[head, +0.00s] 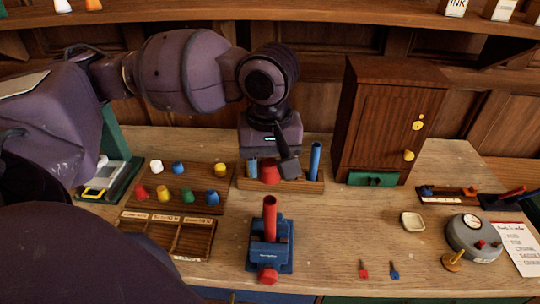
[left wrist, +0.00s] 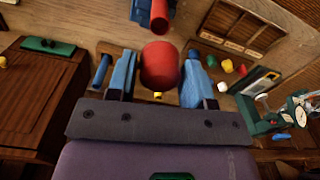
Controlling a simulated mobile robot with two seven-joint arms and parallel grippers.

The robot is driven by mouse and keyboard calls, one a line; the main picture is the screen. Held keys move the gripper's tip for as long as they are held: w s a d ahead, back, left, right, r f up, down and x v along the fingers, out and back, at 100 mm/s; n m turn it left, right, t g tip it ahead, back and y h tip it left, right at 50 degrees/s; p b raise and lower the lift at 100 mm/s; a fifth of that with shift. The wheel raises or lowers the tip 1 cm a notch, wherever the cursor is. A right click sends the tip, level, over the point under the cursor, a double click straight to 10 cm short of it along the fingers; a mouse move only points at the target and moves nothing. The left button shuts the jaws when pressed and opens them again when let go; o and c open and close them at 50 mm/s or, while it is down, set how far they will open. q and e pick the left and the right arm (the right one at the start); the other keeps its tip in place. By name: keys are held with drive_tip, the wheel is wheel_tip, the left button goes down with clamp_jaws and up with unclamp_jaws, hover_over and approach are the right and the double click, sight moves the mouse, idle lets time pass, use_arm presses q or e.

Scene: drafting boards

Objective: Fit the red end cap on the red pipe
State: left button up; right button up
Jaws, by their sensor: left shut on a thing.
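The red pipe (head: 270,218) stands upright in a blue vise (head: 256,252) with a red knob at its front. The pipe also shows at the top of the left wrist view (left wrist: 160,14). My left gripper (head: 269,167) is shut on the red end cap (head: 269,174), above and behind the pipe near a wooden rack. In the left wrist view the cap (left wrist: 160,67) sits between the two blue fingers, apart from the pipe. My right gripper is not in view.
The wooden rack (head: 313,186) holds a blue pipe (head: 315,158). A tray (head: 205,207) with several coloured caps, one red, lies left. A brown cabinet (head: 385,125) stands at the back right. A small dish (head: 412,221) and round gauge (head: 473,238) are right.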

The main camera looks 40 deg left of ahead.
sight(270, 200)
use_arm(q)
drive_tip(key=shift+f, duration=0.45)
wheel_tip(270, 200, down, 3)
drive_tip(key=b, duration=0.3)
drive_tip(key=f+b, duration=0.1)
drive_tip(key=b, duration=0.1)
drive_tip(key=shift+f+b, duration=0.25)
drive_tip(key=shift+b, duration=0.05)
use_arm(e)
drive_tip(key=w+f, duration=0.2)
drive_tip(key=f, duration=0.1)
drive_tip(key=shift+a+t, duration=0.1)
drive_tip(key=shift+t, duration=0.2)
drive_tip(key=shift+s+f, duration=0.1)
use_arm(q)
drive_tip(key=shift+f, duration=0.55)
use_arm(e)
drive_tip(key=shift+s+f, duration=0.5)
use_arm(q)
drive_tip(key=shift+f, duration=0.15)
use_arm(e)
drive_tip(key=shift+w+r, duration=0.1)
